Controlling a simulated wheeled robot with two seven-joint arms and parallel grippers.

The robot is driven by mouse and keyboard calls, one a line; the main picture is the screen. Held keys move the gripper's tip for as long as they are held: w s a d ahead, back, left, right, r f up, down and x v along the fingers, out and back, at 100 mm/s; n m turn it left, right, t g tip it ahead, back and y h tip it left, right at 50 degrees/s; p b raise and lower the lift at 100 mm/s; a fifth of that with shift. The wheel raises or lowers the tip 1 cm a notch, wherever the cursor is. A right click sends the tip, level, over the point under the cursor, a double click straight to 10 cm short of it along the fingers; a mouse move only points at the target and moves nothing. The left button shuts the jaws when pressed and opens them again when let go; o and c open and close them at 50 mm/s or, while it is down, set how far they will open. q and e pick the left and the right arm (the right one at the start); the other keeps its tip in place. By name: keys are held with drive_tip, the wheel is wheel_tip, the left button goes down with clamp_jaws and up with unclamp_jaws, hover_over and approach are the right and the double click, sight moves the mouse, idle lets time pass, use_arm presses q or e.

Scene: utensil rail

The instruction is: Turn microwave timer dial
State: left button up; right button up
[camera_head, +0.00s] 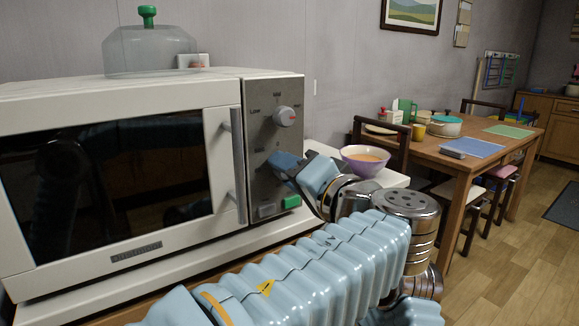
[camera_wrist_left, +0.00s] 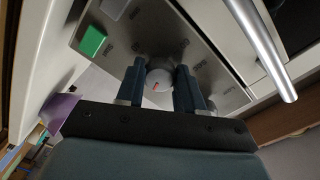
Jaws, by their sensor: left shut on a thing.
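The white microwave (camera_head: 110,95) stands on the left in the head view, with a grey control panel (camera_head: 256,185) on its right side. My left gripper (camera_head: 284,164) is at the middle of this panel, below the upper dial (camera_head: 285,116). In the left wrist view the fingers of my left gripper (camera_wrist_left: 160,88) are shut on the timer dial (camera_wrist_left: 159,74), one on each side. My right gripper is not in view.
The silver door handle (camera_head: 233,160) is left of the panel. A green button (camera_head: 291,202) and a grey button (camera_head: 267,210) are below. A purple bowl (camera_head: 364,164) stands right of the microwave. A clear cover (camera_head: 150,52) with a green knob is on top.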

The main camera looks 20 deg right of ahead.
use_arm(q)
drive_tip(key=shift+m+p, duration=0.6)
drive_tip(key=shift+m, duration=0.9)
drive_tip(key=o, duration=1)
drive_tip(key=shift+o, duration=0.2)
drive_tip(key=b+v, duration=0.1)
drive_tip(key=v, duration=1.2)
drive_tip(key=shift+s+d, duration=0.25)
drive_tip(key=shift+s, duration=0.1)
